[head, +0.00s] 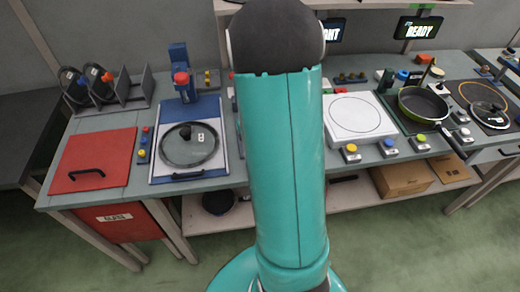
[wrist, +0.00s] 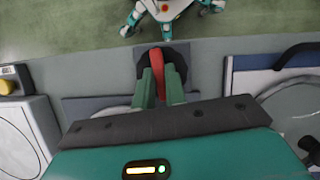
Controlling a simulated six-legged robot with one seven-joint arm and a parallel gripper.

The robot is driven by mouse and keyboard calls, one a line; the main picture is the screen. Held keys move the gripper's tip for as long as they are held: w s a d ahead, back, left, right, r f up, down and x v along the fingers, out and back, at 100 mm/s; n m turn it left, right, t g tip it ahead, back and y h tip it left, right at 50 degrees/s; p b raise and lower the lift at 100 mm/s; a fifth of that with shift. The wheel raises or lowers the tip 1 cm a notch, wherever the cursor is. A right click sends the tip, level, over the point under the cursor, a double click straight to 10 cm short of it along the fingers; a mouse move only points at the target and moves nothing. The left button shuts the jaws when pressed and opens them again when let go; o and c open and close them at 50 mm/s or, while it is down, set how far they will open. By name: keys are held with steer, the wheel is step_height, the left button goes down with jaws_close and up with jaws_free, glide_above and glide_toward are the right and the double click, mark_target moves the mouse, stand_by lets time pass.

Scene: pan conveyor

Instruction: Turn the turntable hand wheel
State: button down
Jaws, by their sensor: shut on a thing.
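In the wrist view, my gripper (wrist: 160,80) has its two green fingers closed on the upright red part of the hand wheel (wrist: 156,62). A dark round body shows behind and beside the red part, partly covered by the fingers. In the head view my teal arm hides the gripper and the wheel. A white turntable plate with a drawn circle (head: 360,118) lies just right of my arm, with a yellow button at its front. A white unit with a yellow button (wrist: 18,140) also shows at the left of the wrist view.
A glass lid (head: 189,145) lies on a blue-edged plate left of my arm. A red panel with a black handle (head: 95,160) is further left. A pan (head: 423,104) sits at the right. Cardboard boxes (head: 402,180) stand on the lower shelf. The green floor in front is clear.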

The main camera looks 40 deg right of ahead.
steer(key=shift+n, duration=0.3)
steer(key=c, duration=1.4)
jaws_free()
steer(key=shift+c, duration=0.2)
steer(key=v, duration=1.4)
steer(key=shift+a, duration=0.2)
